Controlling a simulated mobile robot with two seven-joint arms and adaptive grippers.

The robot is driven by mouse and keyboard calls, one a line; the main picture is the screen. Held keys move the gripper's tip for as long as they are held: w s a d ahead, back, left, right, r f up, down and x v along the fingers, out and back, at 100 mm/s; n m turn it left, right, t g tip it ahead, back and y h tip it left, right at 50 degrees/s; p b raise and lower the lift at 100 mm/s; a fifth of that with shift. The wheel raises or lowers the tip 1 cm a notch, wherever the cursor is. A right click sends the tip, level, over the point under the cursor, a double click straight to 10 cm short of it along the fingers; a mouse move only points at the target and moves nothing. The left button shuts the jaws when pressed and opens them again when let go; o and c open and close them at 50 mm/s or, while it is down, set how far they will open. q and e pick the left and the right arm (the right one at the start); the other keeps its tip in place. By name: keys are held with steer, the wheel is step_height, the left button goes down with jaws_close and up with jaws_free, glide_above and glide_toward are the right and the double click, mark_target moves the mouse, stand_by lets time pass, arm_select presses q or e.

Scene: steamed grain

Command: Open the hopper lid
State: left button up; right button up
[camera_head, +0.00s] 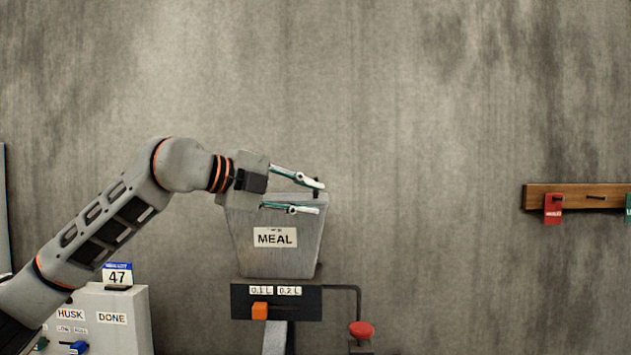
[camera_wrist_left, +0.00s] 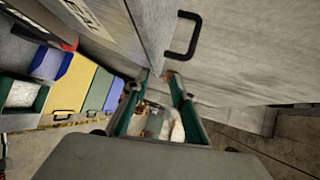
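The grey hopper (camera_head: 275,255) with a MEAL label stands in the middle of the head view. In the left wrist view, a black U-shaped handle (camera_wrist_left: 190,40) stands on a flat grey surface that looks like the hopper lid (camera_wrist_left: 245,45). My left gripper (camera_head: 306,198) is at the hopper's top, pointing right, its two fingers apart. In the left wrist view, the fingertips (camera_wrist_left: 157,75) are spread, with the handle beyond them and not between them. Part of the hopper's top is hidden behind my gripper. My right gripper is in neither view.
Below the hopper is a black panel (camera_head: 300,305) with an orange slider (camera_head: 260,311). A red knob (camera_head: 361,329) stands to its right. A HUSK/DONE box (camera_head: 128,335) is at lower left. A wooden rack (camera_head: 575,190) with tags hangs at right. The wall between is clear.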

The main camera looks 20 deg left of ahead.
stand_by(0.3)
arm_select(q)
steer(key=v, duration=1.2)
